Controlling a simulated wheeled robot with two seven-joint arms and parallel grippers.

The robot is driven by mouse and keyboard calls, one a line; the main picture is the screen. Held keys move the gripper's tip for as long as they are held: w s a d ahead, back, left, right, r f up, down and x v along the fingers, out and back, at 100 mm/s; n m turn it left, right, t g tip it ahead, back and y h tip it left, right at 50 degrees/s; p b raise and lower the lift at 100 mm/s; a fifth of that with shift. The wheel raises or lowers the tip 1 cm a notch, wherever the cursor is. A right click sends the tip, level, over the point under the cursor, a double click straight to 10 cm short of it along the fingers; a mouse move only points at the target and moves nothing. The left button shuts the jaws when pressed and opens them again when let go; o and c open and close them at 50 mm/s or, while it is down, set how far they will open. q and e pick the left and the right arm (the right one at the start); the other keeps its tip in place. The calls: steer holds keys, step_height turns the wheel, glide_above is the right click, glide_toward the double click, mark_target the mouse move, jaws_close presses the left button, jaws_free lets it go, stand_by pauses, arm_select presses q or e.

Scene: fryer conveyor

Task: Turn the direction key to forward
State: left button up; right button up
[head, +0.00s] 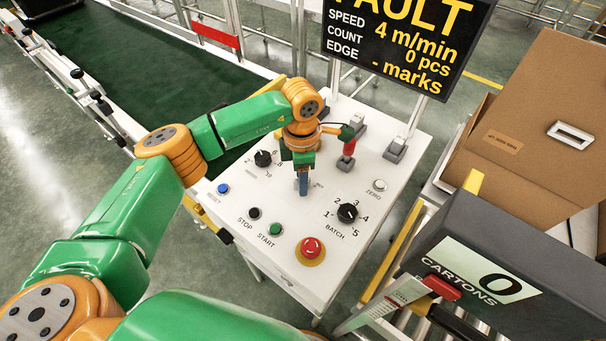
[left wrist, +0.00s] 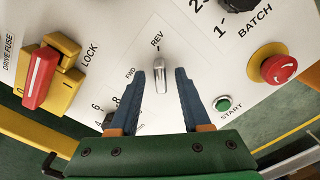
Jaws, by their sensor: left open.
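The direction key (left wrist: 160,78) is a silver key standing in the white panel (left wrist: 205,70) in the left wrist view. Its upper end points towards the REV label, and the FWD label is to its left. My left gripper (left wrist: 158,80) is open, with one blue-grey finger on each side of the key. I cannot tell whether either finger touches it. In the head view my left gripper (head: 303,184) points down at the panel and hides the key. My right gripper is not in view.
Near the gripper are a start button (head: 275,229), a batch knob (head: 347,212), a red emergency stop (head: 311,248) and a speed knob (head: 263,158). A red-handled yellow lock switch (left wrist: 45,80) is at left in the wrist view. The display (head: 405,40) reads FAULT.

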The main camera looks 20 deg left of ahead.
arm_select(q)
steer(key=shift+f, duration=0.2)
jaws_close()
steer(key=shift+n, duration=0.4)
steer(key=n+b, duration=0.1)
steer(key=n, duration=0.2)
steer(key=n+b, duration=0.1)
steer(key=n, duration=0.3)
steer(key=shift+n+b, duration=0.3)
steer(key=n, duration=0.4)
steer(key=shift+n+b, duration=0.3)
steer(key=shift+b, duration=0.1)
steer(key=n, duration=0.4)
steer(key=shift+r+n+b, duration=0.1)
steer(key=shift+n+b, duration=0.2)
steer(key=shift+n, duration=0.1)
